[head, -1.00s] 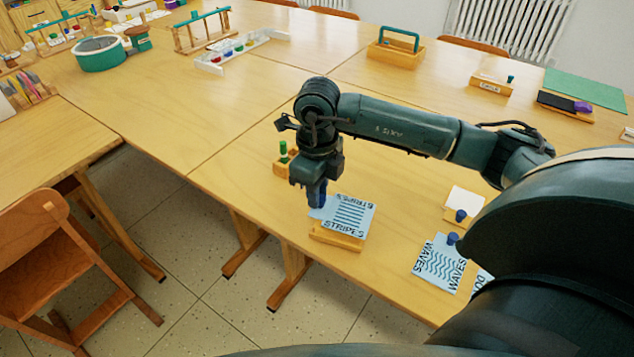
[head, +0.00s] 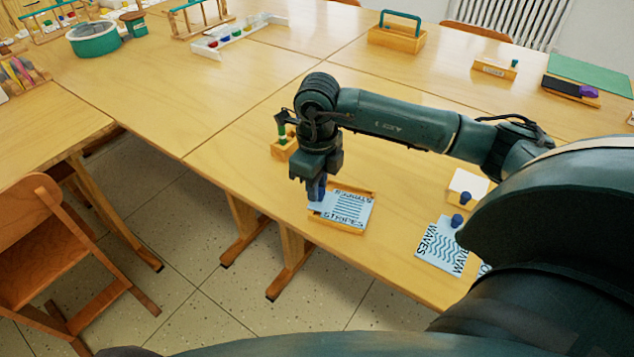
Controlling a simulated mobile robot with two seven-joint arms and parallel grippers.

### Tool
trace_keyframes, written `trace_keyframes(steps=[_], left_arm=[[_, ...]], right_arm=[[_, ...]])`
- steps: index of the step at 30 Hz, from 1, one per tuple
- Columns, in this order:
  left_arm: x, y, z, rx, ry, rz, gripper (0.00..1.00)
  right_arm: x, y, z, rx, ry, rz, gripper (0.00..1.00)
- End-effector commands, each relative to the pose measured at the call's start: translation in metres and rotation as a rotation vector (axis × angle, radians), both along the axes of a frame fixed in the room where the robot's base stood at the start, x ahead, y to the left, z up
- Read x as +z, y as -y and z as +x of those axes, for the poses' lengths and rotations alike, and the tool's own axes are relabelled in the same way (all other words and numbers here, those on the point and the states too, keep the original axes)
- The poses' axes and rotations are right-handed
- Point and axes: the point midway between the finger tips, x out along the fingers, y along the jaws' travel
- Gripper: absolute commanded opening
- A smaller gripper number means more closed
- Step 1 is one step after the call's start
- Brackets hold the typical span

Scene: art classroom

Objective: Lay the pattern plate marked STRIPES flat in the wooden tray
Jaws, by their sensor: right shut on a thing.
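The light blue STRIPES plate (head: 347,208) lies level, or nearly so, within the outline of the wooden tray (head: 337,227) near the table's front edge. The tray's rim shows along the plate's front and back sides. My right gripper (head: 317,196) points down at the plate's left edge and is shut on it. The fingers hide part of that edge. I cannot tell whether the plate rests on the tray's floor. My left gripper is out of view.
The WAVES plate (head: 438,245) lies to the right, with another plate partly hidden by my arm. A wooden block with a green peg (head: 284,146) stands behind my gripper. A wooden box with a teal handle (head: 397,38) is farther back. The table's left middle is clear.

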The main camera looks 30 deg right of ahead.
Motion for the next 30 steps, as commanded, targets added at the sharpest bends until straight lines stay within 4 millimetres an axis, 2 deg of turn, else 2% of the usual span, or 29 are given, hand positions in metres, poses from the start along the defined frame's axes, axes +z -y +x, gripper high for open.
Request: trace_keyframes(steps=[1, 30], left_arm=[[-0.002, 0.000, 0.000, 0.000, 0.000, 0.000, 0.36], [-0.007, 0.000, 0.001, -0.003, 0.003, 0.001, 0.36]], right_arm=[[-0.010, -0.004, -0.006, 0.007, -0.022, 0.004, 0.00], [-0.011, -0.004, 0.010, 0.006, -0.017, 0.003, 0.00]])
